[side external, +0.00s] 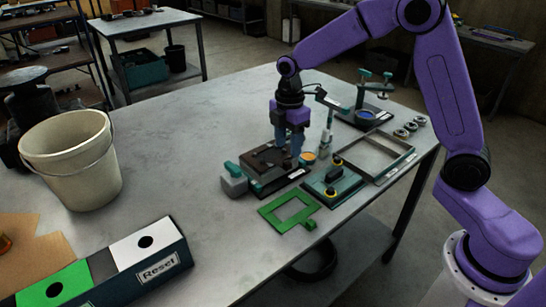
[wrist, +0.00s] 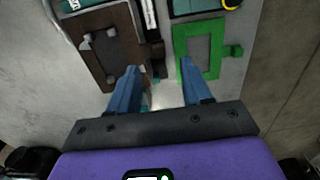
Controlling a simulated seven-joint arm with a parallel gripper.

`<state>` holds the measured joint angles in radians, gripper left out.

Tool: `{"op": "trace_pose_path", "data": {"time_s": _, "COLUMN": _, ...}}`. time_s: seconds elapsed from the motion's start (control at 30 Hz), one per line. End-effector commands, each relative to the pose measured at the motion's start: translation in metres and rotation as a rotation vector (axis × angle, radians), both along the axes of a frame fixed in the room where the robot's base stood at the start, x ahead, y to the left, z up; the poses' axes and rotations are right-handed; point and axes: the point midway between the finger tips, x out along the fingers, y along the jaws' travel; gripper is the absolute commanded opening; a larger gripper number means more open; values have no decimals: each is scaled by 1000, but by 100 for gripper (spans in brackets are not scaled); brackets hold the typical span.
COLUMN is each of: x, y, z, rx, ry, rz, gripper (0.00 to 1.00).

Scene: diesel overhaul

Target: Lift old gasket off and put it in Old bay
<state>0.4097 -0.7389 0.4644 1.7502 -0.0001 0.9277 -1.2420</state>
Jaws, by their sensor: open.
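A dark brown rectangular plate (side external: 272,160), which looks like the old gasket on its base, lies on the table. It has small grey blocks and also shows at the left of the wrist view (wrist: 121,51). My gripper (side external: 288,151) hangs fingers-down just over its right side, open and empty. In the wrist view its spread blue fingers (wrist: 158,68) lie between the brown plate and a green frame. A shallow framed tray (side external: 358,165) lies right of the gripper. I cannot read its labels, so I cannot tell which part is the Old bay.
A green rectangular frame with a tab (side external: 268,210) lies flat in front. A teal block with yellow knobs (side external: 331,184) and a grey block with a teal top (side external: 233,182) sit close by. A bucket (side external: 70,160) stands left. The table's middle is clear.

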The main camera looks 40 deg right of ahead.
Motion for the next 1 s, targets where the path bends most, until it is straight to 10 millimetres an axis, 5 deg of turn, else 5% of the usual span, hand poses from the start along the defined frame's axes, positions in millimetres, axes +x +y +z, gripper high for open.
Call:
{"op": "trace_pose_path", "data": {"time_s": 0.43, "x": 0, "y": -5, "z": -48, "rx": -1, "ry": 3, "rz": 0, "gripper": 49}}
{"op": "trace_pose_path", "data": {"time_s": 0.77, "x": 1, "y": -5, "z": -54, "rx": 0, "ry": -1, "rz": 0, "gripper": 49}}
{"op": "trace_pose_path", "data": {"time_s": 0.9, "x": 1, "y": -5, "z": -54, "rx": 0, "ry": -1, "rz": 0, "gripper": 7}}
{"op": "trace_pose_path", "data": {"time_s": 1.0, "x": 1, "y": -5, "z": -54, "rx": 0, "ry": -1, "rz": 0, "gripper": 0}}
